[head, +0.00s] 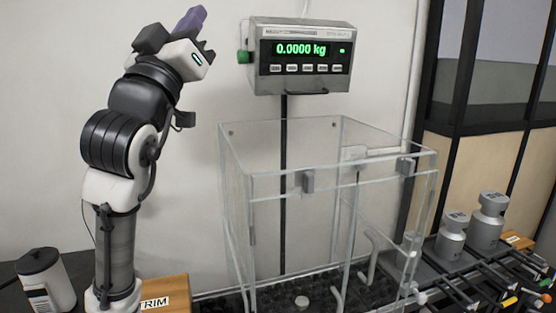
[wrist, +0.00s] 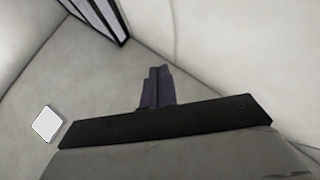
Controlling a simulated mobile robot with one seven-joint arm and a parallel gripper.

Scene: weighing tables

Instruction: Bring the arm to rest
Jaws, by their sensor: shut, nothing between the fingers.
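My arm stands raised at the left of the head view, bent at the elbow. My gripper (head: 192,18) is at its upper end, near the top edge of the picture, with dark purple fingers in front of the pale wall. In the wrist view the fingers of my gripper (wrist: 157,85) are together, with nothing between them. The gripper is left of the weighing display (head: 301,57) and touches nothing that I can see.
A clear-walled enclosure (head: 230,180) stands below the display, which reads 0.0000 kg. Metal weights (head: 488,222) stand at the right. A box marked TRIM (head: 165,293) and a grey-white canister (head: 45,279) are near the arm's foot. Open space surrounds the raised gripper.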

